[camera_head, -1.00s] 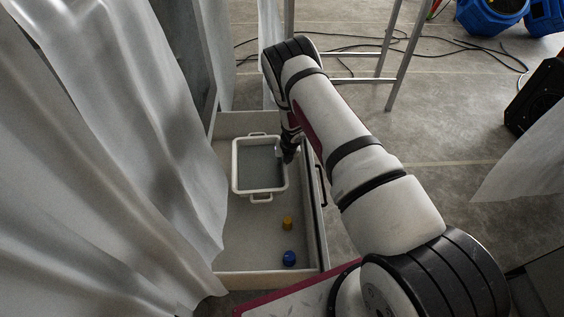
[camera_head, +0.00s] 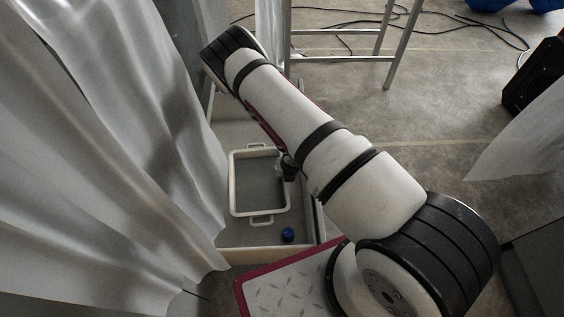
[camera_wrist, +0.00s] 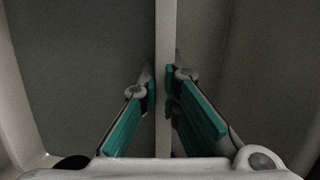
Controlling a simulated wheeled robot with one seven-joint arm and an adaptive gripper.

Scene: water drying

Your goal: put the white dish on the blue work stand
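The white dish (camera_head: 234,185), a rectangular tray with a grey inside and loop handles at both ends, is over the drawer-like bin at centre left. My gripper (camera_head: 288,168) is at its right wall, mostly hidden by my arm in the head view. In the wrist view, the teal-padded fingers of my gripper (camera_wrist: 161,88) are on either side of the dish's pale wall (camera_wrist: 165,40), closed on it. The dish looks raised above the bin floor; its clearance is hard to judge.
The bin (camera_head: 265,254) holds a blue round object (camera_head: 287,235) near its front. Pale curtains (camera_head: 110,130) hang close on the left. A metal ladder-like frame (camera_head: 345,58) stands behind.

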